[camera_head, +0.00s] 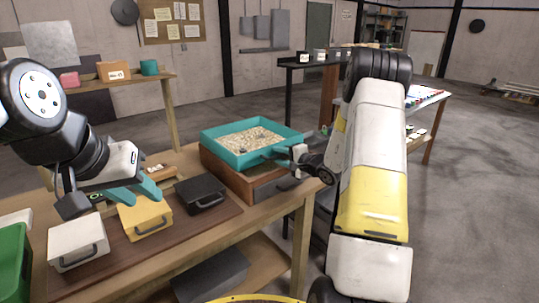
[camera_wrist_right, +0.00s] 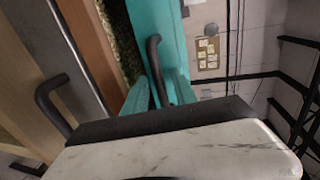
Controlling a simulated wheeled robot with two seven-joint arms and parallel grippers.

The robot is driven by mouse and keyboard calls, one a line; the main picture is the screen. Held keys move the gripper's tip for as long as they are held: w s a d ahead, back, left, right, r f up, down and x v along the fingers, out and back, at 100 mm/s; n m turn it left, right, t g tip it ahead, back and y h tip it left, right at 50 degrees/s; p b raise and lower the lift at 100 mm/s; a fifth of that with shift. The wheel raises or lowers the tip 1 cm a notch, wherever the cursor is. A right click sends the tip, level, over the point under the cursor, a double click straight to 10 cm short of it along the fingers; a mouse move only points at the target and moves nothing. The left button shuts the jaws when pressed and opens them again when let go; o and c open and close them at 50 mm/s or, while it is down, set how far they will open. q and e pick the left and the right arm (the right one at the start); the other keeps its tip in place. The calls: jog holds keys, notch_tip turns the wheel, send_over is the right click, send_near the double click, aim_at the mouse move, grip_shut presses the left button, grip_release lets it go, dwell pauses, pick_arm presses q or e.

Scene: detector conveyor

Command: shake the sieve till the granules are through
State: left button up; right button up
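The sieve (camera_head: 212,138) is a teal square tray with tan granules (camera_head: 250,137) spread inside it. It sits on a brown wooden box with a grey drawer front. In the right wrist view, the sieve's teal wall (camera_wrist_right: 158,22) shows with a dark curved handle (camera_wrist_right: 154,58). My right gripper (camera_head: 277,153) is at the sieve's near right side; its teal fingers (camera_wrist_right: 165,92) are close around the handle and look shut on it. My left gripper (camera_head: 136,192) is open and empty, above the yellow box, away from the sieve. Whether granules lie underneath is hidden.
White (camera_head: 77,243), yellow (camera_head: 146,218) and black (camera_head: 201,193) handled boxes line a brown mat on the wooden bench. A green bin (camera_head: 14,262) stands at the left edge. The drawer (camera_head: 276,188) with its dark handle is below the sieve. A dark shelf stands behind.

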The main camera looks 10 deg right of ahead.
jog(key=shift+w+a, duration=0.15)
jog(key=shift+w, duration=0.05)
jog(key=shift+c, duration=0.4)
grip_shut()
dwell(0.9)
